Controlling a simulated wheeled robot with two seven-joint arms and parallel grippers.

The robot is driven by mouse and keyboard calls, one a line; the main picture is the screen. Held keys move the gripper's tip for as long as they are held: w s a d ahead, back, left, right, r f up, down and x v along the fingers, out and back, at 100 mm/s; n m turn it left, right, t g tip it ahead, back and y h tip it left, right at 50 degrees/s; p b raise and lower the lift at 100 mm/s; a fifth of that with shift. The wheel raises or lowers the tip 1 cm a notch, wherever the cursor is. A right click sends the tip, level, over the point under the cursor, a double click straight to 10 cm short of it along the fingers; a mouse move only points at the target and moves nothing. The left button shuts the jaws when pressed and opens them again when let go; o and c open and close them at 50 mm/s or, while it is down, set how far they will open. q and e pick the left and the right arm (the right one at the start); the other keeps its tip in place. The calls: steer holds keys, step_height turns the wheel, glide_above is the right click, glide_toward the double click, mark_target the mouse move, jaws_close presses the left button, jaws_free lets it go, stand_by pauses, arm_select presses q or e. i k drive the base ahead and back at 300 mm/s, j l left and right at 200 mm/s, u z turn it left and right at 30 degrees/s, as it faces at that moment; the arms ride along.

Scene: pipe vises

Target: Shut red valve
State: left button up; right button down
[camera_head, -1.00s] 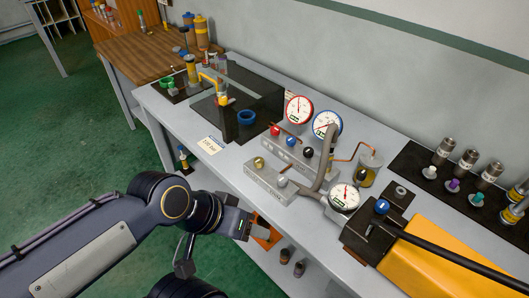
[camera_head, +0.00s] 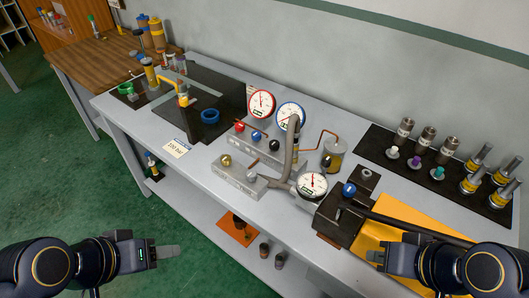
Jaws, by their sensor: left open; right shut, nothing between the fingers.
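The red valve knob (camera_head: 240,126) sits on a grey manifold block in the middle of the table, in front of the red-rimmed gauge (camera_head: 261,104). A blue knob (camera_head: 257,137) and a black knob (camera_head: 274,145) stand beside it in a row. My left gripper (camera_head: 170,251) is at the lower left, in front of the table's edge, apart from the manifold and open. My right gripper (camera_head: 374,257) is at the lower right over a yellow block, shut and empty. Neither gripper touches the valve.
A lower grey block carries a gold knob (camera_head: 226,160) in front of the valves. The table's left front, near the label card (camera_head: 176,148), is clear.

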mark_target(239, 127)
steer(key=z, duration=0.5)
steer(key=i+j+z, duration=0.2)
steer(key=j, duration=0.25)
steer(key=j+z, duration=0.25)
steer(key=j, duration=0.15)
steer(key=i+j+z, duration=0.2)
steer(key=j, duration=0.85)
